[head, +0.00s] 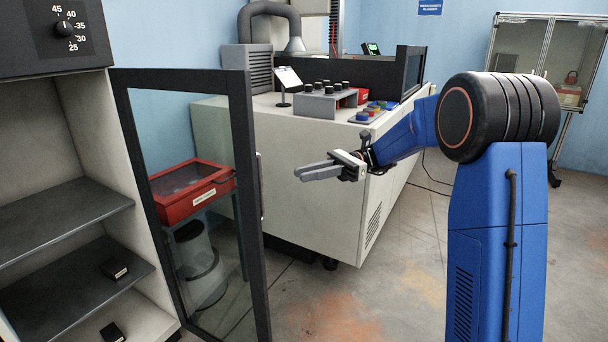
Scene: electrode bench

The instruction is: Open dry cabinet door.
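The dry cabinet (65,160) stands at the left, with a dial panel (66,28) on top and dark shelves inside. Its glass door (250,190) has a dark frame and stands swung wide open to the right of the cabinet, so the inside is exposed. A pale handle (261,188) shows on the door's outer edge. My gripper (300,173) is to the right of the door, apart from the handle, pointing left toward it. Its two fingers lie nearly in line from this view, so the gap between them is unclear. I see nothing held in it.
A white bench (300,140) behind the door carries a rack of dark-capped jars (325,100) and a dark-framed enclosure (410,72). A red case (190,190) shows through the glass. A glass-fronted cabinet (520,50) stands at back right. The floor (370,290) in front is clear.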

